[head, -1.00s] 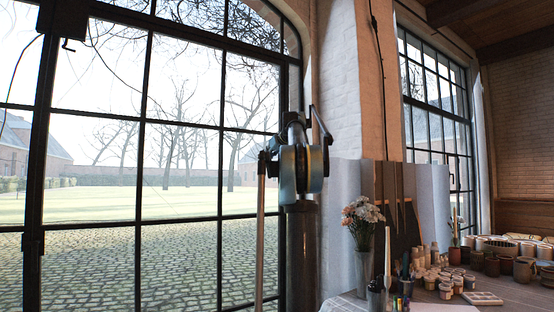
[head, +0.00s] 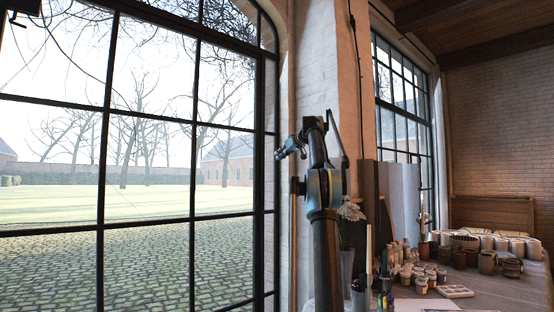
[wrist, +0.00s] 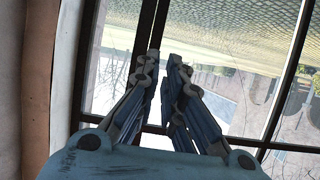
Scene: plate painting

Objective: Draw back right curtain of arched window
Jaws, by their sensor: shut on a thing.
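The arched window (head: 194,130) fills the left of the head view, with dark bars and a courtyard behind. No spread of curtain cloth covers its glass. A narrow pale vertical strip (head: 285,90) runs beside its right edge; I cannot tell whether it is gathered curtain or wall. My gripper (head: 280,154) is in front of this strip, pointing left toward the window's right edge. In the wrist view my gripper (wrist: 162,62) has its fingertips close together, with dark window bars behind. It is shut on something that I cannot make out. A pale strip (wrist: 66,60) stands at left there.
A white brick pier (head: 340,70) stands right of the window. A vase of white flowers (head: 350,213) is partly hidden behind my arm. A table (head: 500,290) at right holds several jars and pots (head: 487,262). Another window (head: 400,100) is farther back.

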